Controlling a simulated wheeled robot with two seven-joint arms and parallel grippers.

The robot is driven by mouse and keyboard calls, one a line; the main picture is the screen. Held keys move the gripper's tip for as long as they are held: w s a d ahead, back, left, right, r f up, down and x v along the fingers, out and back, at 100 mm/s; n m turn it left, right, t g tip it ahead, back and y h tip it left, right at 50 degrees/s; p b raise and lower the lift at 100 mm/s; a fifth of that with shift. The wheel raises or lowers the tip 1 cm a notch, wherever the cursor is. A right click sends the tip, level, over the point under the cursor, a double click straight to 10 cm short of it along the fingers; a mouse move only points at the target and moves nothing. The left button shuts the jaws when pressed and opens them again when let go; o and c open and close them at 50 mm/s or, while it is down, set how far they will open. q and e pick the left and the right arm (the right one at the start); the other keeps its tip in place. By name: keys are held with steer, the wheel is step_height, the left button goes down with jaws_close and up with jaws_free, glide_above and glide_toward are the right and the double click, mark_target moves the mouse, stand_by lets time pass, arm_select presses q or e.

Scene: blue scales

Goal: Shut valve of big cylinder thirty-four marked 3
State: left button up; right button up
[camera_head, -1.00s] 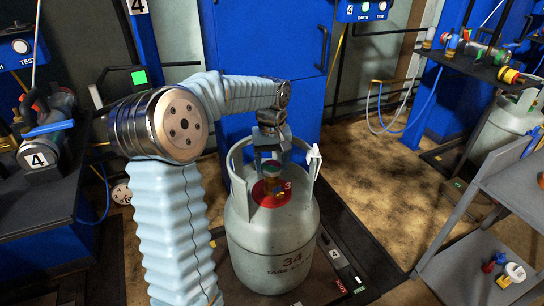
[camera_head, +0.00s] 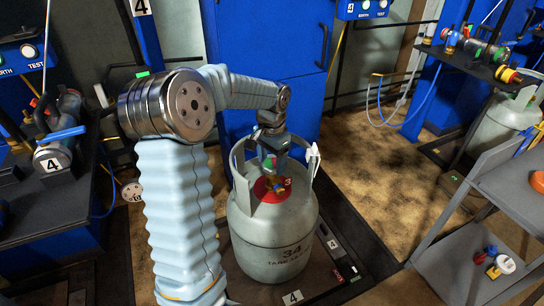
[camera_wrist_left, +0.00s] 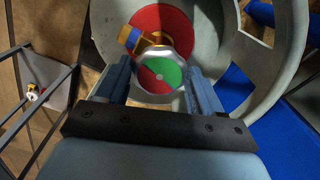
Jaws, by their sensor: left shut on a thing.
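The big grey cylinder (camera_head: 270,235) marked 34 stands upright on the floor plate, with a collar around its top. A red disc marked 3 (camera_head: 287,184) lies around the valve's base. My left gripper (camera_head: 270,152) reaches down inside the collar. In the left wrist view, its two blue fingers (camera_wrist_left: 159,80) are shut on the valve knob (camera_wrist_left: 161,71), which has a red and green top. A yellow and blue valve fitting (camera_wrist_left: 130,37) shows beside the knob. The far side of the knob is hidden in the head view. My right gripper is out of view.
The collar (camera_head: 314,160) rises close around my left gripper. A blue cabinet (camera_head: 265,60) stands behind the cylinder. A grey shelf unit (camera_head: 510,190) stands at right. A bench with a fitting marked 4 (camera_head: 52,165) is at left. Brown floor lies open between cylinder and shelf.

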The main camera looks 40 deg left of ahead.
arm_select(q)
steer(key=m+p, duration=0.1)
steer(key=m, duration=0.2)
steer(key=shift+r+m, duration=0.1)
steer(key=shift+m, duration=0.3)
steer(key=m+p, duration=0.1)
steer(key=m, duration=0.2)
steer(key=shift+m+p, duration=0.3)
steer(key=shift+p, duration=0.05)
steer(key=m+p, duration=0.1)
steer(key=m, duration=0.2)
steer(key=shift+w+a+m, duration=0.1)
steer(key=shift+m, duration=0.2)
steer(key=shift+m+p, duration=0.65)
steer(key=shift+m, duration=0.85)
steer(key=o, duration=1)
steer(key=shift+o, duration=0.2)
